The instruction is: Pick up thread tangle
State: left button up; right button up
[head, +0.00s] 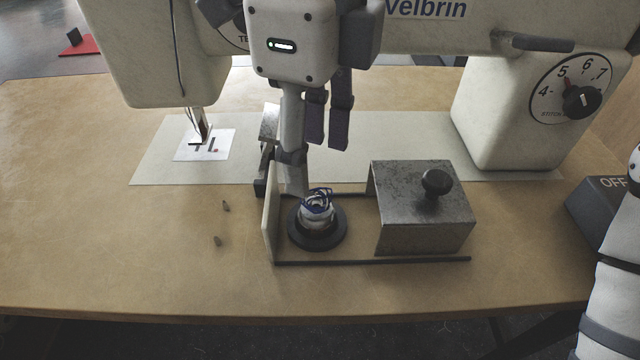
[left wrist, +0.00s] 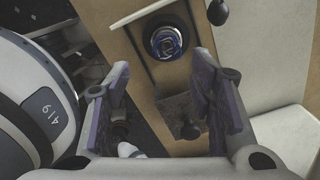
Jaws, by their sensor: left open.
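The thread tangle (head: 318,202) is a small clump of dark blue loops over something whitish. It sits on a round black disc (head: 335,238) between a pale upright plate and a metal cover. In the left wrist view the tangle (left wrist: 166,42) shows at the top, beyond the fingertips. My left gripper (head: 327,146) is open and empty, its fingers pointing down. My right gripper is out of view.
The grey metal cover (head: 400,215) with a black knob (head: 436,184) stands right of the disc. Dark rails (head: 370,261) run along it. The sewing machine (head: 170,60) stands behind. Two small bits (head: 218,241) lie left. The front left table (head: 110,250) is clear.

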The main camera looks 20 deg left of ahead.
aim_at(317, 196)
pick_arm(q)
jog(key=f, duration=0.5)
jog(key=w+f, duration=0.1)
jog(key=f, duration=0.1)
jog(key=shift+f, duration=0.15)
jog(key=c, duration=0.8)
